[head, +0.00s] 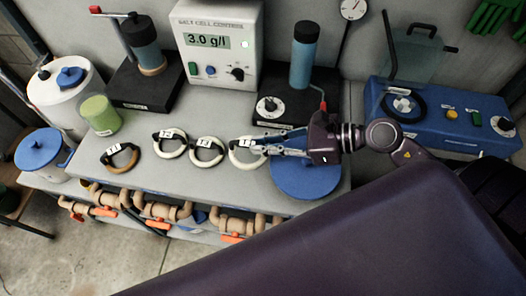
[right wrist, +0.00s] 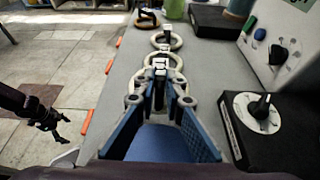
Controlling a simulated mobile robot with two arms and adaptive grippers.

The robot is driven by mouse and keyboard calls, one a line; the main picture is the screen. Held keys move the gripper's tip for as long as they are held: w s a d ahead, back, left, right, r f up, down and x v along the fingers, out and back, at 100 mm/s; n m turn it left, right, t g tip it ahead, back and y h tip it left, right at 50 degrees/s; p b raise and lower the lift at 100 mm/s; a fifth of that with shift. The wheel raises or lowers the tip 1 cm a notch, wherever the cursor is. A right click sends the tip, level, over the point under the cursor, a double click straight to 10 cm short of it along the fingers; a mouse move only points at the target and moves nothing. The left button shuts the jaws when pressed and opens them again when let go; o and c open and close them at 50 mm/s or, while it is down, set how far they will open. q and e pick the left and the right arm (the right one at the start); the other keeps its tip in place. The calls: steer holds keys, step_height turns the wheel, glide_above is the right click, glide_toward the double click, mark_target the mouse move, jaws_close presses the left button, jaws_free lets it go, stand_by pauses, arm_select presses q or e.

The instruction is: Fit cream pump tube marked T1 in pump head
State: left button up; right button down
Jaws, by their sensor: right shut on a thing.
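My right gripper (head: 262,146) reaches in from the right over the grey bench, shut on the label of a cream tube ring (head: 236,156). The held tube also shows at the fingertips in the right wrist view (right wrist: 160,62); its mark is too small to read surely. Two more cream tubes, one at left (head: 168,152) and one in the middle (head: 206,160), lie beside it. A brown tube (head: 108,157) lies further left. The pump head (head: 403,105) is on the blue pump (head: 452,135) at the right. My left gripper (right wrist: 50,122) hangs apart at left in the right wrist view, fingers spread.
A blue round lid or disc (head: 305,178) lies under my right gripper. A salt cell control box (head: 218,50) and black stands with blue cylinders, one at right (head: 300,104), line the back. A green cup (head: 100,115) stands at left. Pipes with orange-handled valves run below the bench front.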

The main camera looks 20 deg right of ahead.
steer(key=shift+f, duration=2.2)
steer(key=shift+f, duration=0.1)
steer(key=shift+f, duration=0.15)
steer(key=c, duration=2)
jaws_free()
steer(key=shift+r, duration=0.2)
